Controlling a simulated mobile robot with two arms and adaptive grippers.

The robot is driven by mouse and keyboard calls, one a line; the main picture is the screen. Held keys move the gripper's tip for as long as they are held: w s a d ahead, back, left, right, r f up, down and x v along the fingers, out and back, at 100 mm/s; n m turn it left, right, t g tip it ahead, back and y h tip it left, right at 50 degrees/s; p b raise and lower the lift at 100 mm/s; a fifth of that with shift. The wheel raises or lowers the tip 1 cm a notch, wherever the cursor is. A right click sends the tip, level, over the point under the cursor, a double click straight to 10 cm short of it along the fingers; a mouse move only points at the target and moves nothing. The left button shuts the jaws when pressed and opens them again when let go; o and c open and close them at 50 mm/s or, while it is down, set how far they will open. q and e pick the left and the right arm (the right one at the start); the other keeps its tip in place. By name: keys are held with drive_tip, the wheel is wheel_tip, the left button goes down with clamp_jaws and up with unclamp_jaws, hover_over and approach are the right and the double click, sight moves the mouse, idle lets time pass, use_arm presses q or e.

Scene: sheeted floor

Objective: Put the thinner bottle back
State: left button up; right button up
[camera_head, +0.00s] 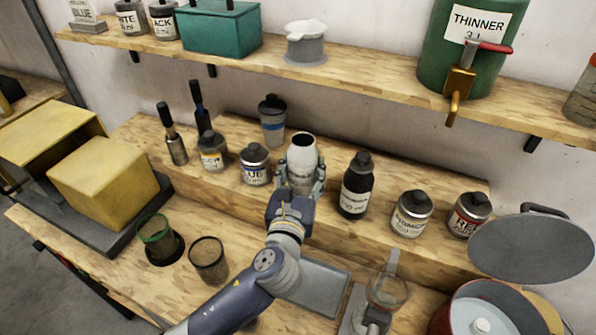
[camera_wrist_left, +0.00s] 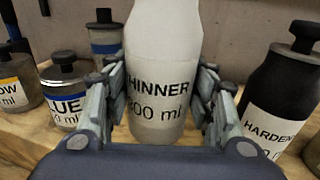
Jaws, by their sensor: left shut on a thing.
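The thinner bottle (camera_head: 302,155) is white and grey, upright and without a visible cap, at the raised wooden step on the workbench. My left gripper (camera_head: 300,180) is shut around its body. In the left wrist view the bottle (camera_wrist_left: 163,75) shows its "THINNER" label between the two fingers of the gripper (camera_wrist_left: 165,110). It stands between the blue paint jar (camera_head: 256,165) and the black hardener bottle (camera_head: 356,185), apart from both. Its base looks on or very close to the step; the gripper partly hides it. My right gripper is not in view.
A yellow jar (camera_head: 212,150) stands left, a red jar (camera_head: 469,214) right. In front are mesh cups (camera_head: 208,260), a glass cup on a stand (camera_head: 388,290) and a red pot (camera_head: 487,315). A shelf above holds a green thinner drum (camera_head: 470,40) with a tap.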

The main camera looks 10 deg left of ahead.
sight(298, 178)
use_arm(q)
drive_tip(key=shift+w+a, duration=0.6)
drive_tip(key=shift+w, duration=0.25)
drive_tip(key=shift+f, duration=0.35)
wheel_tip(298, 178, down, 2)
drive_tip(key=shift+f, duration=0.4)
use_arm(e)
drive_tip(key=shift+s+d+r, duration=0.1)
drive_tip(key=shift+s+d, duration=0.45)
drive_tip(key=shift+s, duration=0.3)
use_arm(q)
drive_tip(key=shift+f, duration=0.2)
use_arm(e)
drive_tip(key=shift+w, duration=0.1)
use_arm(q)
drive_tip(key=o, duration=1.4)
